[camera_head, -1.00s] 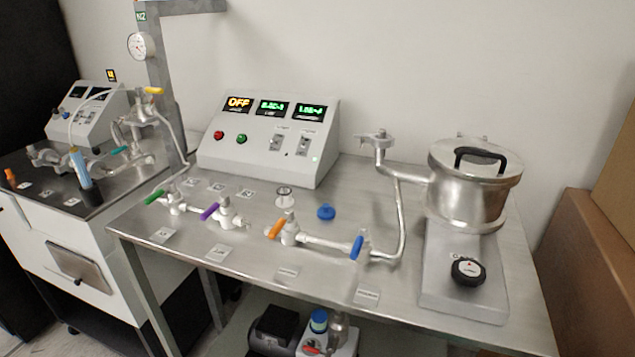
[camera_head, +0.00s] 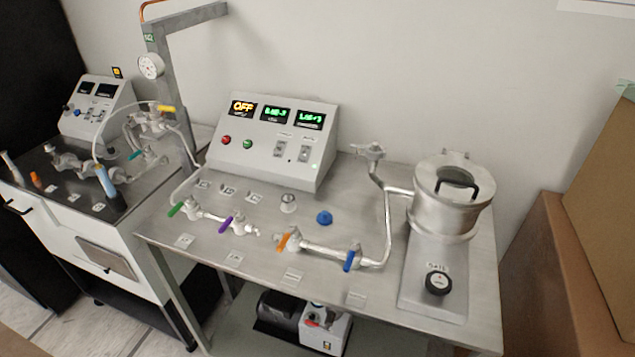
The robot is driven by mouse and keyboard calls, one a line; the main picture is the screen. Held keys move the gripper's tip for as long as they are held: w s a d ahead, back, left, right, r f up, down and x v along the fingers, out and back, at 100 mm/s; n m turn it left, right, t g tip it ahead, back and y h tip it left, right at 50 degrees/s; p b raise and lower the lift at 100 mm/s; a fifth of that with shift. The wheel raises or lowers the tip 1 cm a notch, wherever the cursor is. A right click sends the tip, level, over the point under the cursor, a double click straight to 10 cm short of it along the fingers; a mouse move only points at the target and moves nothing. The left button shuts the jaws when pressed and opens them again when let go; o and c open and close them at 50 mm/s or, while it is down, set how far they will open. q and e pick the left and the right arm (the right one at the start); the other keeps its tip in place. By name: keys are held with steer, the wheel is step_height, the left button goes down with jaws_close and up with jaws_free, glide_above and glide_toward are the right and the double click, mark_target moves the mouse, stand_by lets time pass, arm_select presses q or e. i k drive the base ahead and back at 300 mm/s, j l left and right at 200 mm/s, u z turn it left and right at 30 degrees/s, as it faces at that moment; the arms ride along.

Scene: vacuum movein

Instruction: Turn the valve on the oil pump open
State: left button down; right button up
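A pump unit sits on the lower shelf under the steel table, with a black motor (camera_head: 279,312) on the left and a white box (camera_head: 326,331) on the right. A small red part (camera_head: 310,321), perhaps its valve handle, shows on the left of the white box. The table's front edge hides the top of the unit. On the table, valves with green (camera_head: 176,209), purple (camera_head: 226,225), orange (camera_head: 283,243) and blue (camera_head: 349,261) handles sit along the metal piping. Neither of my grippers is in view.
A control box (camera_head: 270,145) reading OFF stands at the back of the table (camera_head: 225,285). A lidded metal chamber (camera_head: 445,200) stands at the right, above a black knob (camera_head: 438,283). Cardboard boxes (camera_head: 560,270) are at far right. Another bench (camera_head: 105,225) stands left.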

mark_target(317, 324)
steer(key=z, duration=0.95)
steer(key=j+z, duration=0.7)
steer(key=z, duration=0.2)
steer(key=k+j+z, duration=0.15)
steer(key=j+z, duration=0.15)
steer(key=z, duration=0.15)
steer(key=k+j+z, duration=0.15)
steer(key=j+z, duration=0.15)
steer(key=z, duration=0.15)
